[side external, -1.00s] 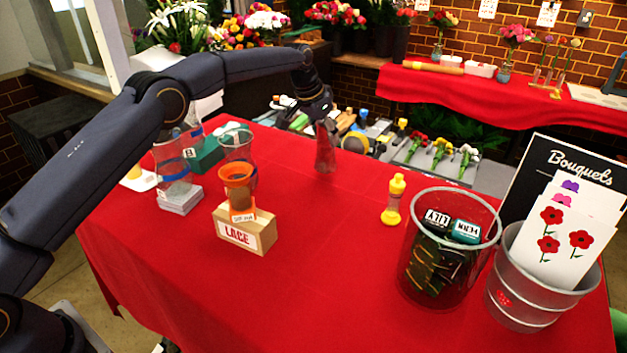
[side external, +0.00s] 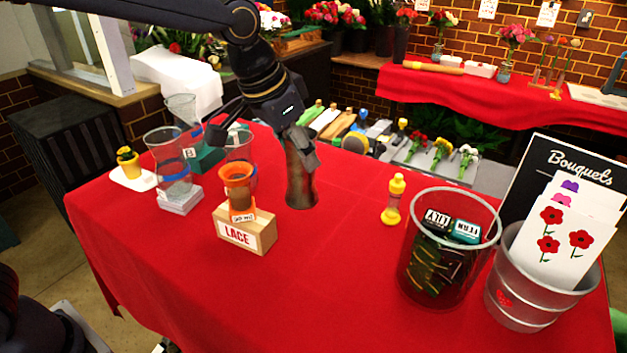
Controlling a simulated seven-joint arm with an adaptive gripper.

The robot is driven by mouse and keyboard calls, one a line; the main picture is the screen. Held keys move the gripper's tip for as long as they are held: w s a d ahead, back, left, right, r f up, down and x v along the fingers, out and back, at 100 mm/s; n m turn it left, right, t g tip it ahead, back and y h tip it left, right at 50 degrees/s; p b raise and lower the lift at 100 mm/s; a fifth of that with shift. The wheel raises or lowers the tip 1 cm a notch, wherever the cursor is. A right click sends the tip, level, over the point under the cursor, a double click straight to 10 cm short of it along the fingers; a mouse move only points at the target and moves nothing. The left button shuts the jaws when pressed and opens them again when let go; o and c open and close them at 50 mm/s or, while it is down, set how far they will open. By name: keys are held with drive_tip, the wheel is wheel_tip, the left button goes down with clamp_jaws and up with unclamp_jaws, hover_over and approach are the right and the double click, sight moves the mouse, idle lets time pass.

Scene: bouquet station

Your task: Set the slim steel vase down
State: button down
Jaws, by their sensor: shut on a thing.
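The slim steel vase (side external: 301,185) is a dark, reflective, narrow cylinder in the side external view, upright at the middle of the red-covered table. My gripper (side external: 299,147) comes down from above and is shut on its upper part, which hides the rim. The vase's lower end is at or very close to the cloth; I cannot tell whether it touches.
Left of the vase, an orange cup (side external: 238,180) stands on a wooden block labelled LACE (side external: 245,232), with clear glass vases (side external: 170,163) beyond. A yellow bottle (side external: 393,200) and a clear bucket (side external: 408,270) stand to the right. The cloth in front (side external: 300,290) is free.

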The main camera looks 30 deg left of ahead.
sight(314, 185)
drive_tip(key=s, duration=0.6)
drive_tip(key=w+f, duration=0.1)
drive_tip(key=w, duration=0.1)
drive_tip(key=w+d+f, duration=0.1)
drive_tip(key=w+f, duration=0.1)
drive_tip(key=w, duration=0.1)
drive_tip(key=w+d+f, duration=0.1)
drive_tip(key=w, duration=0.1)
drive_tip(key=shift+w+f, duration=0.15)
drive_tip(key=shift+w, duration=0.05)
drive_tip(key=w+x, duration=0.1)
drive_tip(key=x, duration=0.9)
drive_tip(key=shift+w+d, duration=0.15)
drive_tip(key=shift+w, duration=0.25)
drive_tip(key=shift+f, duration=0.1)
drive_tip(key=shift+f, duration=0.1)
drive_tip(key=c, duration=0.5)
unclamp_jaws()
